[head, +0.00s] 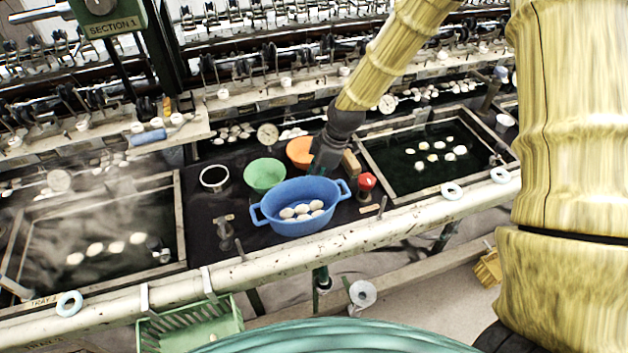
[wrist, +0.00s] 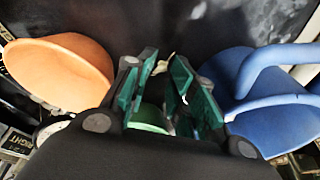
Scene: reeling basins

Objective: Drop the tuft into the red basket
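My gripper (head: 322,170) hangs over the dark bench between the orange bowl (head: 299,152) and the blue basin (head: 300,222). In the wrist view, the green-padded fingers of my gripper (wrist: 166,68) stand a narrow gap apart. A small pale wisp (wrist: 163,64), perhaps the tuft, shows between the fingertips; I cannot tell if they grip it or if it lies beyond. No basket that is clearly red shows. The orange bowl (wrist: 60,70) is left of the fingers in the wrist view and the blue basin (wrist: 230,75) is right.
A green bowl (head: 264,174) stands left of my gripper. The blue basin holds several white cocoons. A red-topped object (head: 367,181) and a wooden block (head: 350,163) stand to the right. A green basket (head: 192,325) hangs below the front rail (head: 300,246). Water basins flank the bench.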

